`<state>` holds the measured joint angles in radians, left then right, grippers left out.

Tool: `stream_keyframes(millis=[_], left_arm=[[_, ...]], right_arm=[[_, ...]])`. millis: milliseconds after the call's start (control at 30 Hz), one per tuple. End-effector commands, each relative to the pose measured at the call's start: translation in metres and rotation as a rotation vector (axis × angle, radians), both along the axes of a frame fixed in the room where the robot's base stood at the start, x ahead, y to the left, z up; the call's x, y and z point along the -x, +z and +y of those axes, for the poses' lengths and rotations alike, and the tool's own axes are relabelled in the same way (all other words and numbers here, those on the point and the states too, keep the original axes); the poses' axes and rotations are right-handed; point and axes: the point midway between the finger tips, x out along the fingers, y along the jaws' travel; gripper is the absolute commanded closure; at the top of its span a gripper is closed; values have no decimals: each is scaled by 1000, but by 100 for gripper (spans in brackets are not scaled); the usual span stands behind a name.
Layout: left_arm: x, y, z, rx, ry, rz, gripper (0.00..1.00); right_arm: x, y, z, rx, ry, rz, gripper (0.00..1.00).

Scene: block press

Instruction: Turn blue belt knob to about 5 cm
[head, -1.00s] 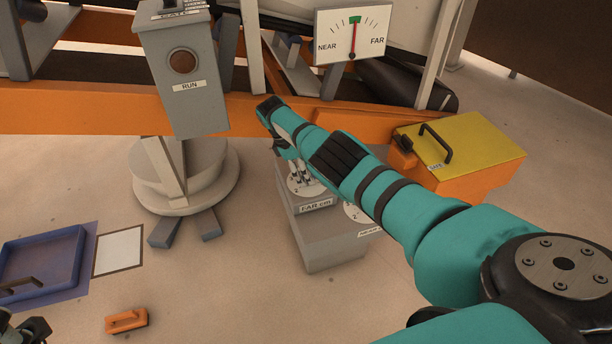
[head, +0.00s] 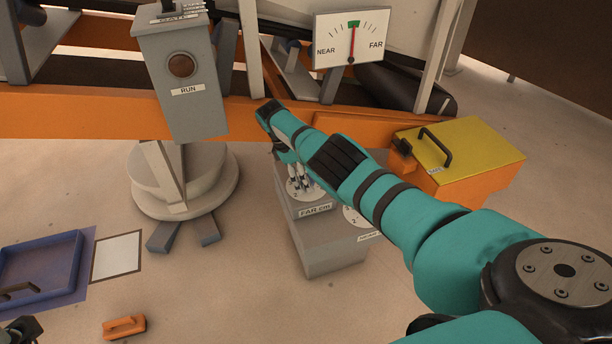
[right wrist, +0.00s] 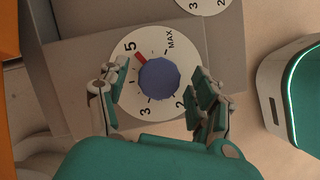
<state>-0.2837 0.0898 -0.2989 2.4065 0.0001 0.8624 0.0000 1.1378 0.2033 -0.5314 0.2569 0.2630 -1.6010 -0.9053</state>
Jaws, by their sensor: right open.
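The blue knob (right wrist: 159,80) sits in the middle of a white dial (right wrist: 130,100) marked 2, 3, 5 and MAX. A red pointer (right wrist: 141,58) at its rim points close to the 5. My right gripper (right wrist: 161,78) is open, with one finger on each side of the knob; gaps show between fingers and knob. In the head view my right gripper (head: 298,178) reaches down to the dial on top of a grey box labelled FAR cm (head: 318,240), and it hides the knob there. Part of my left gripper (head: 22,330) shows at the bottom left corner.
A second dial (head: 359,216) sits beside the first. A gauge (head: 335,40) marked NEAR and FAR has its needle near the middle green mark. A yellow-lidded orange box (head: 462,155), a grey RUN post (head: 187,115) and a blue tray (head: 75,265) stand around.

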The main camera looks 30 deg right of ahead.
Motion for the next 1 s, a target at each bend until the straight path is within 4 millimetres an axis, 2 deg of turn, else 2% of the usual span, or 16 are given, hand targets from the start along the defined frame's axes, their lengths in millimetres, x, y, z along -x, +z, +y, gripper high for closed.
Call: stream_keyframes(millis=[167,600,767,1000], left_arm=[[0,0,0,-1,0,1,34],[0,-1,-1,-3,-2,2,34],[0,-1,-1,-3,-2,2,34],[0,-1,-1,-3,-2,2,34]], right_arm=[[-5,14,4,-1,2,-4,35],[-26,94,30,0,-1,-2,35],[-29,108,33,0,-1,1,35],[-30,110,34,0,0,1,35]])
